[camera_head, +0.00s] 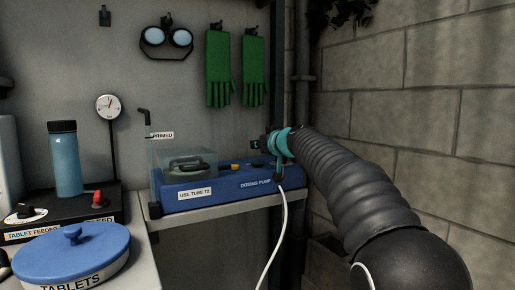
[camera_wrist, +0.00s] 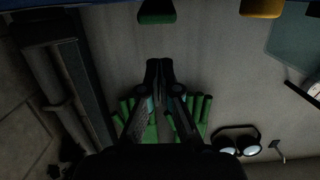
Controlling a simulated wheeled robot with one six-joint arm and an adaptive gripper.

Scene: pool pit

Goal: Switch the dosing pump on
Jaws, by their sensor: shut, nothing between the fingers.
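The blue dosing pump (camera_head: 222,188), labelled "DOSING PUMP" and "USE TUBE T2", sits on a grey shelf. A clear cover (camera_head: 160,170) stands over its left part. My gripper (camera_head: 266,141) is above the pump's right end, partly hidden by my own wrist. In the wrist view, which is upside down, my gripper (camera_wrist: 159,66) is shut and empty. A green control (camera_wrist: 157,11) at the pump's edge lies beyond the fingertips, apart from them. A yellow knob (camera_wrist: 262,8) is beside it. The switch's setting cannot be told.
A brick wall (camera_head: 425,100) and dark pipe (camera_head: 303,75) are close on the right. Green gloves (camera_head: 218,70) and goggles (camera_head: 166,40) hang behind. A tablet feeder (camera_head: 60,218), bottle (camera_head: 66,160) and blue-lidded tub (camera_head: 70,252) stand left.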

